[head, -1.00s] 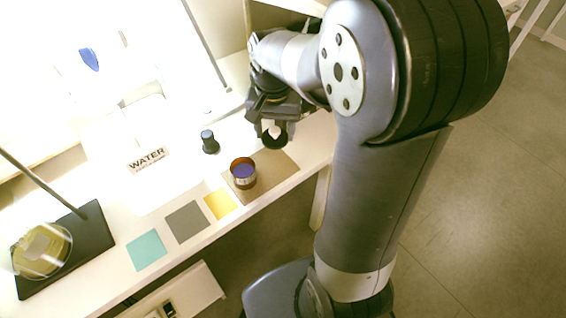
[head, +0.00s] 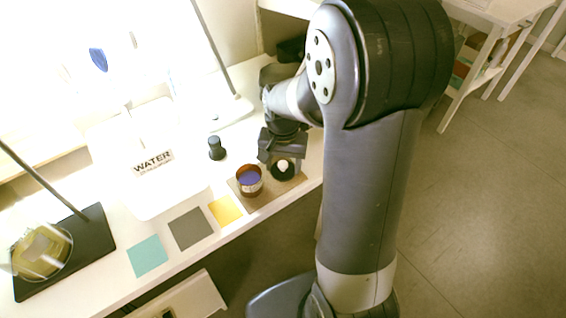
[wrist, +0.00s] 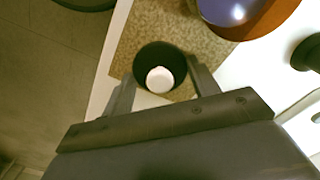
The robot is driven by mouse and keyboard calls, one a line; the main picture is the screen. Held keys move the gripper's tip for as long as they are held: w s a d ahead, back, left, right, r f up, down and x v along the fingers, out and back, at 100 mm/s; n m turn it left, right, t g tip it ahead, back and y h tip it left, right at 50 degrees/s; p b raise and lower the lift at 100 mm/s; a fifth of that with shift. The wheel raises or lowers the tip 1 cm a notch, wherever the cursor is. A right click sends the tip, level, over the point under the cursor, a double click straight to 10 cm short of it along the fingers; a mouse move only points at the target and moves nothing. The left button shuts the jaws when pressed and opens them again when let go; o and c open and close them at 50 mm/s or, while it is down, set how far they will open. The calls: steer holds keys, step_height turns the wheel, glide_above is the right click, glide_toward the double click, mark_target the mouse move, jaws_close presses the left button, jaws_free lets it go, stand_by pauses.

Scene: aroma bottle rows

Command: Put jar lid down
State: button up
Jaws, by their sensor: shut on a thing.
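The jar lid (head: 283,174) is a black disc with a white knob, at the right part of the brown mat (head: 272,199). My gripper (head: 282,162) points down over it. In the wrist view the lid (wrist: 152,58) sits between the two fingers of my gripper (wrist: 160,82), which are shut on it around the white knob. I cannot tell whether the lid touches the mat. The open jar (head: 249,188), amber with a blue-violet inside, stands on the mat left of the lid. It also shows in the wrist view (wrist: 265,22) at the top right.
A small dark bottle (head: 217,150) stands behind the jar. Yellow (head: 225,210), grey (head: 190,229) and teal (head: 147,256) squares lie along the front to the left. A WATER sign (head: 153,162) and a black stand base (head: 75,250) are further left. The table's front edge is close.

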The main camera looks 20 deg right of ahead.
mark_target(283, 164)
steer(key=shift+f, duration=0.2)
steer(key=o, duration=1)
steer(key=shift+r, duration=0.1)
step_height(283, 164, up, 12)
steer(key=shift+r+p, duration=0.15)
steer(key=shift+p, duration=1)
